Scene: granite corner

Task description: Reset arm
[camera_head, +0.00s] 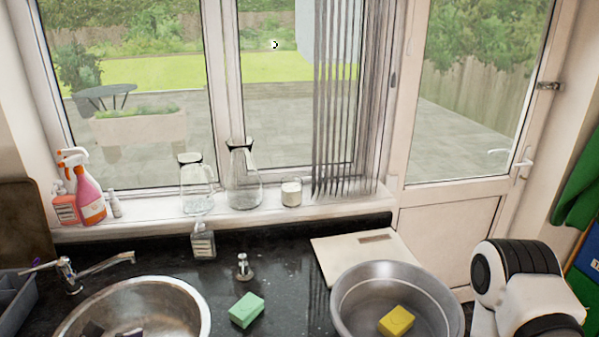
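Part of my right arm (520,280), white with a black ribbed joint, shows at the lower right, beside the metal bowl. Its gripper is outside the picture. My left arm and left gripper do not show. A green sponge (246,310) lies on the black granite counter (285,270). A yellow sponge (396,320) lies inside the large metal bowl (350,290).
A round sink (190,296) with dark items and a tap (68,272) are at left. Glass jugs (243,180) and a spray bottle (88,195) line the windowsill.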

